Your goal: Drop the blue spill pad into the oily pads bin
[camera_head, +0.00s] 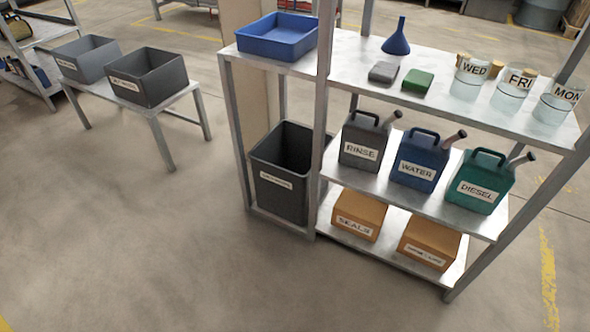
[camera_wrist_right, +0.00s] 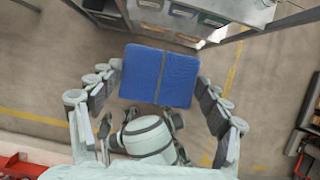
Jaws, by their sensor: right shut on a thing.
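The blue spill pad (camera_wrist_right: 160,75) is a flat blue rectangle with a line down its middle, in the right wrist view. My right gripper (camera_wrist_right: 157,77) is shut on it, with a finger at each side edge. The pad is held above the floor. Three dark bins show in the head view: a tall one (camera_head: 266,198) at the bottom left of the shelf unit, and a grey one (camera_head: 83,64) and a darker one (camera_head: 150,84) on a low table. Their labels are too small to read surely, so I cannot tell which is for oily pads. My left gripper is not in view.
The metal shelf unit (camera_head: 350,62) carries a blue tray (camera_head: 276,45), a funnel (camera_head: 397,40), small blocks, day-labelled jars, cans and boxes. Its upright stands beside the tall bin. The low table (camera_head: 172,98) stands at the left. The floor (camera_head: 150,240) in front is clear.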

